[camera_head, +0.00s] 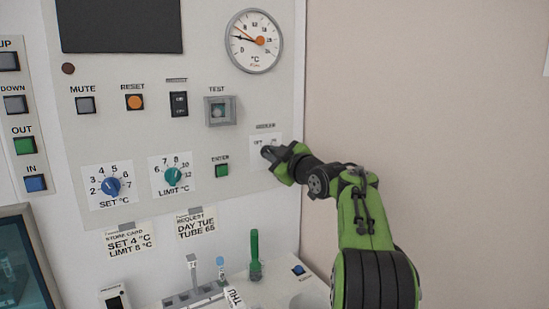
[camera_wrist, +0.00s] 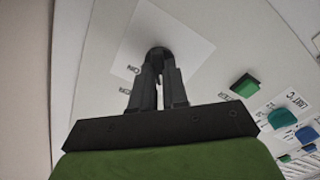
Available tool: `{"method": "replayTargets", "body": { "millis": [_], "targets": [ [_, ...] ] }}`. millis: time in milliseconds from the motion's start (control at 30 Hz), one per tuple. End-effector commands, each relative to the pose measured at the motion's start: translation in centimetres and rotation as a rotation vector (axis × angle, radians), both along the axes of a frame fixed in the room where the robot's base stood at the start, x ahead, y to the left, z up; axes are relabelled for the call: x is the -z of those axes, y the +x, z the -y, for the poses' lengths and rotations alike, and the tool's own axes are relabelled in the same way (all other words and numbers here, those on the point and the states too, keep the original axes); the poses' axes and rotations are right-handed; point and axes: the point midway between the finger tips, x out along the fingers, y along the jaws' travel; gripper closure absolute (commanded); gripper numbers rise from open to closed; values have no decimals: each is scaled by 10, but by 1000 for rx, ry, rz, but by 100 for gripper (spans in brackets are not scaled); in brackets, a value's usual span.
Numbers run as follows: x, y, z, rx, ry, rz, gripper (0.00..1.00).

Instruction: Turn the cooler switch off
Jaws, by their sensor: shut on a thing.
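The cooler switch (camera_wrist: 158,52) is a dark round knob on a white label plate (camera_head: 263,137) at the right edge of the control panel. My gripper (camera_head: 274,158) reaches it from the right in the head view and covers most of it. In the wrist view both fingers of my gripper (camera_wrist: 160,70) are close together on the knob, shut on it. The "ON" word shows left of the knob in the wrist view. Which way the knob points is hidden by the fingers.
A green button (camera_head: 222,170), a teal limit dial (camera_head: 173,176) and a blue set dial (camera_head: 111,187) are left of the switch. A temperature gauge (camera_head: 254,41) is above. A bench with a rack and a green-handled tool (camera_head: 255,255) lies below. The wall at right is bare.

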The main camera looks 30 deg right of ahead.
Motion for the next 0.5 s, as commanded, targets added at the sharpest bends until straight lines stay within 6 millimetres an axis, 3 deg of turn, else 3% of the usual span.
{"method": "replayTargets", "body": {
  "millis": [267,300,433,500],
  "targets": [
    [1,0,0,-2,0,-3,100],
    [1,0,0,-2,0,-3,83],
    [1,0,0,-1,1,-2,63],
    [1,0,0,-1,1,-2,61]
  ]
}}
